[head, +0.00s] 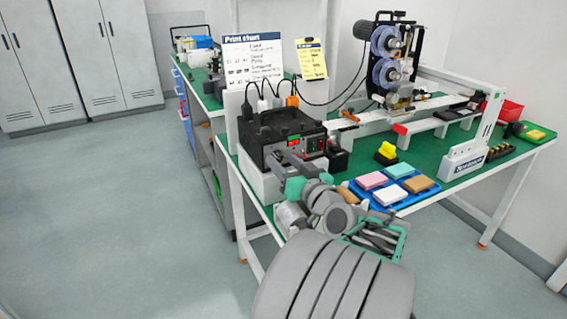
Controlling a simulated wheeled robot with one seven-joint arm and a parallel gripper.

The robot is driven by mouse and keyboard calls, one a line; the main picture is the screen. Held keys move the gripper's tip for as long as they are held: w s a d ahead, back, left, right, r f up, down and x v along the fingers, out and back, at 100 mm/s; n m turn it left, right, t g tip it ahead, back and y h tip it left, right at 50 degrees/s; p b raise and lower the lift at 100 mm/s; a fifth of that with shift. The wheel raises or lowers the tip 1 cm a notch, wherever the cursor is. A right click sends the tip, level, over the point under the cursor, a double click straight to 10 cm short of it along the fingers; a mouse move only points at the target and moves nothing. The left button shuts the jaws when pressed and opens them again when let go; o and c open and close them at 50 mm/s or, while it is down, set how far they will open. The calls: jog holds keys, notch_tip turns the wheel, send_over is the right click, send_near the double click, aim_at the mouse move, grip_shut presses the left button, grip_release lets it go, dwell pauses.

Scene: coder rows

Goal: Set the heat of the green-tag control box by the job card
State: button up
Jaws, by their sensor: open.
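The black control box (282,138) stands on a white base at the near left corner of the green bench. Its front panel has red and green lit marks and small controls, too small to read; a green patch shows near the top of the panel. My gripper (302,179), grey and teal, is open and empty just in front of and below the panel, apart from it as far as I can tell. A yellow card (312,62) on a clip stands behind the box, beside a white "Print chart" board (252,66).
Black, white and orange plugs (265,104) with cables stand behind the box. A blue tray (388,192) of coloured pads lies to the right, near my arm. A reel machine (390,62) stands at the back. A red bin (508,112) is at the far right. The left floor is clear.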

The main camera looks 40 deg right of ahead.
jog(key=shift+w, duration=0.2)
jog(key=shift+c, duration=0.5)
grip_shut()
